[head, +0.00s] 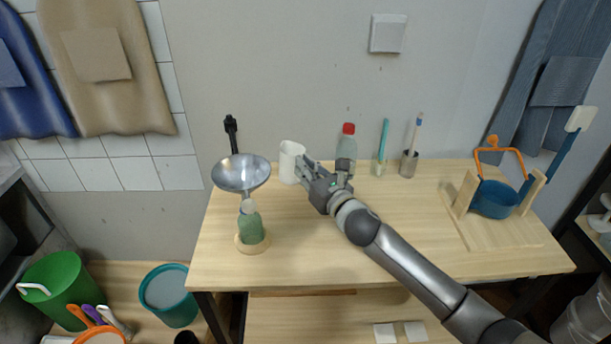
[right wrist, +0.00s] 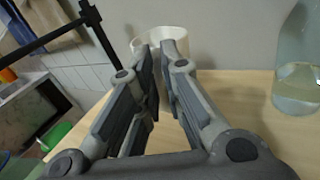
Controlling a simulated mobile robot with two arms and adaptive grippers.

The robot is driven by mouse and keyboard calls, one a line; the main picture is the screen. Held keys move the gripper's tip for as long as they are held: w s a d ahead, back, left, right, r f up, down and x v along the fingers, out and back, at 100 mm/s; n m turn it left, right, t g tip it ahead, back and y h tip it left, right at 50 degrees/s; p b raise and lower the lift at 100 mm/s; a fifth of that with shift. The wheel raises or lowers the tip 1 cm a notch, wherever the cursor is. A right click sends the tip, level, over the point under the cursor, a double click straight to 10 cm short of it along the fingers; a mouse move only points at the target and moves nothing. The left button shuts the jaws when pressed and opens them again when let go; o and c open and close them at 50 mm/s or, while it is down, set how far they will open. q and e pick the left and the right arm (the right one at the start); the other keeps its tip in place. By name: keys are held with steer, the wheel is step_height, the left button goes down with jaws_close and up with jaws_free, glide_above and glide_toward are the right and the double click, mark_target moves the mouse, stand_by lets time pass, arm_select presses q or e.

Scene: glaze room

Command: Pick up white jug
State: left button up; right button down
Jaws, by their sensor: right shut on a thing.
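The white jug (head: 291,161) is at the back of the wooden table, left of my right gripper (head: 304,170). My right gripper is shut on the jug, with its fingers at the jug's right side. In the right wrist view the jug (right wrist: 166,36) shows between and beyond the fingertips (right wrist: 161,55), which hide its lower part. I cannot tell whether the jug touches the table. My left gripper is not in view.
A red-capped bottle (head: 347,143) stands close behind my right gripper. A wooden stand with a blue pot (head: 495,200) is at the right. The front middle of the table is clear.

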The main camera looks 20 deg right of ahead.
step_height(320, 180, up, 6)
stand_by(0.5)
steer(key=shift+r, duration=0.1)
stand_by(0.4)
